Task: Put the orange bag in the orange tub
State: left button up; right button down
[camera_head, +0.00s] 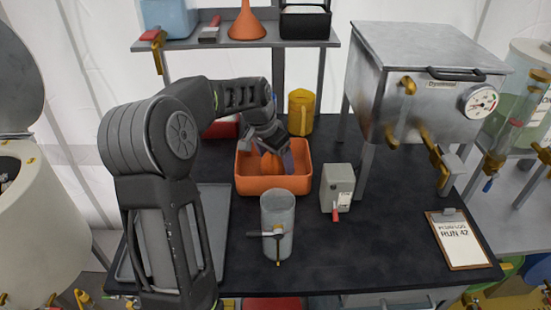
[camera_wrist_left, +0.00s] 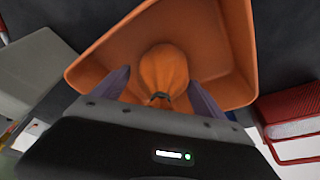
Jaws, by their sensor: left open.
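The orange tub (camera_head: 252,185) stands on the dark bench top, towards the back. The orange bag (camera_head: 270,162) is inside the tub, partly hidden by my left gripper (camera_head: 276,158). In the left wrist view the bag (camera_wrist_left: 165,72) is rounded with a dark tie at its neck, and the tub (camera_wrist_left: 222,45) surrounds it. My left gripper (camera_wrist_left: 160,90) is open, its two fingers on either side of the bag's neck with gaps showing. Whether the bag rests on the tub's floor is hard to tell. My right gripper is not in view.
A grey tray (camera_head: 213,225) lies left; a clipboard (camera_head: 458,240) lies right. A shelf (camera_head: 235,44) spans the back.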

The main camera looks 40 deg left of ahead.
aim_at(266, 163)
pick_arm(q)
jog(key=v, duration=1.2)
jog(key=shift+r, duration=0.15)
jog(key=shift+a, duration=0.1)
dwell(0.6)
